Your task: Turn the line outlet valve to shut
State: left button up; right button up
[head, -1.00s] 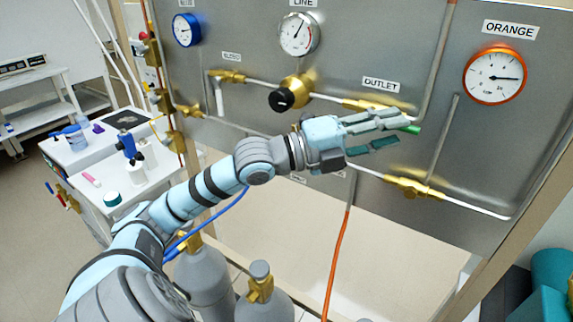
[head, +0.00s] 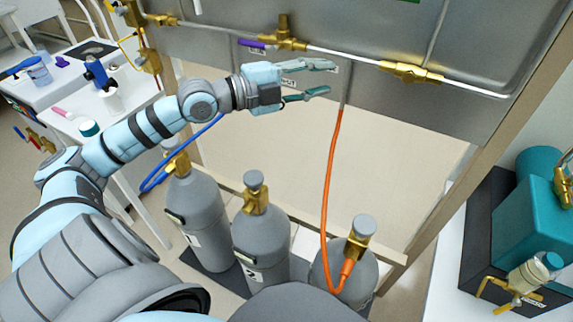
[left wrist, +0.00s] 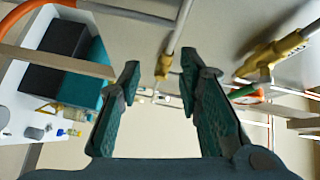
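My left gripper (head: 331,78) is open and empty in the head view, in front of the panel's lower edge. A green piece (head: 405,3), which may be the line outlet valve's handle, shows at the top edge, above and right of the fingers and apart from them. The rest of that valve is out of frame. In the left wrist view the two fingers (left wrist: 158,78) stand apart with nothing between them. A green piece (left wrist: 241,92) shows right of them, near a brass fitting (left wrist: 270,55). My right gripper is not in view.
A brass valve with a purple handle (head: 252,43) is just above my left gripper. A brass fitting (head: 410,72) is to its right. An orange hose (head: 332,170) hangs to the gas cylinders (head: 262,235) below. A teal unit (head: 525,225) stands at the right.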

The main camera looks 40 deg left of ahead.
pick_arm(q)
jog(key=s+f+n+g+y, duration=0.1)
jog(key=f+n, duration=0.3)
jog(key=f, duration=0.6)
jog(key=s+a+f+n+g+y, duration=0.1)
jog(key=s+f+n+g+y, duration=0.1)
jog(key=f, duration=0.9)
jog(key=s+a+f+n+g+y, duration=0.1)
jog(key=s+f+n+y, duration=0.2)
jog(key=f+n, duration=0.3)
notch_tip(320, 180, down, 5)
jog(key=shift+s+r+g+p, duration=0.2)
jog(key=shift+s+g+p, duration=0.1)
jog(key=shift+s+g, duration=0.15)
